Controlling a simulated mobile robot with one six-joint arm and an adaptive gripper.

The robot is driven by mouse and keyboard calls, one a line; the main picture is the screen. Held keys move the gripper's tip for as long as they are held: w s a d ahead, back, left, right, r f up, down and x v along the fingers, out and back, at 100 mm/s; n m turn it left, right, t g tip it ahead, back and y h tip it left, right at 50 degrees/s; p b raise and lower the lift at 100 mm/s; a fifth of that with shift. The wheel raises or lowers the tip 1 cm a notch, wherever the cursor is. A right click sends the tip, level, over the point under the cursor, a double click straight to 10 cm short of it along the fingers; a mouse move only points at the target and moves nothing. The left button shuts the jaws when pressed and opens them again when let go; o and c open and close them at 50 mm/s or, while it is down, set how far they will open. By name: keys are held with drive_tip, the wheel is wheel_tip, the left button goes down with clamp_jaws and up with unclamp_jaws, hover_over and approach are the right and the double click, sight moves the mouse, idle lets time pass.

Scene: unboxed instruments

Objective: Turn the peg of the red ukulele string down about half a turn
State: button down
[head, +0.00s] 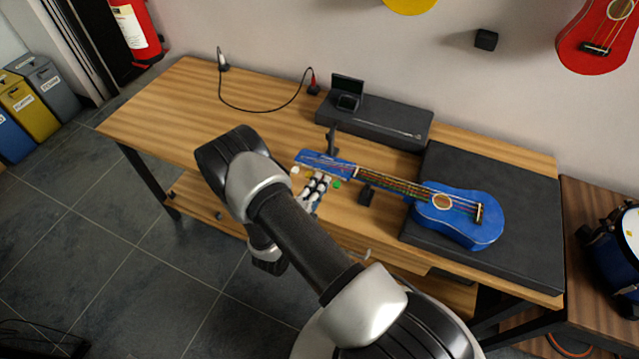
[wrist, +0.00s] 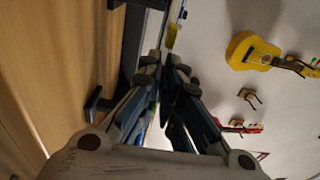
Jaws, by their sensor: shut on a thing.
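The blue ukulele (head: 470,233) lies face up. Its headstock (head: 325,162) points left and its neck crosses open table. Along the headstock's near side I see a pale peg (head: 295,170) and a green peg (head: 337,184). My gripper (head: 320,178) is at this near edge, between them, shut on a tuning peg. The fingers hide that peg and its colour; no red peg shows. In the wrist view my gripper (wrist: 163,72) has its fingertips close together by the headstock edge, and a yellow peg (wrist: 171,37) shows just past them.
The ukulele's body rests on a flat black case (head: 530,225) on the wooden table (head: 185,105). A small black stand (head: 366,195) is near the neck. A black box (head: 390,122) lies behind the headstock, with a dark post (head: 332,135) between. The table's left side is mostly clear.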

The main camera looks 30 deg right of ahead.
drive_tip(key=shift+m, duration=0.3)
drive_tip(key=m+b, duration=0.1)
drive_tip(key=m, duration=0.6)
drive_tip(key=m+y+b, duration=0.1)
drive_tip(key=m, duration=0.6)
drive_tip(key=m+t+b, duration=0.1)
drive_tip(key=m, duration=0.6)
drive_tip(key=shift+y, duration=0.4)
drive_tip(key=m+b, duration=0.2)
drive_tip(key=m, duration=0.3)
drive_tip(key=shift+m+t, duration=0.3)
drive_tip(key=m+b, duration=0.1)
drive_tip(key=m, duration=0.2)
drive_tip(key=shift+b, duration=0.3)
drive_tip(key=shift+m, duration=2)
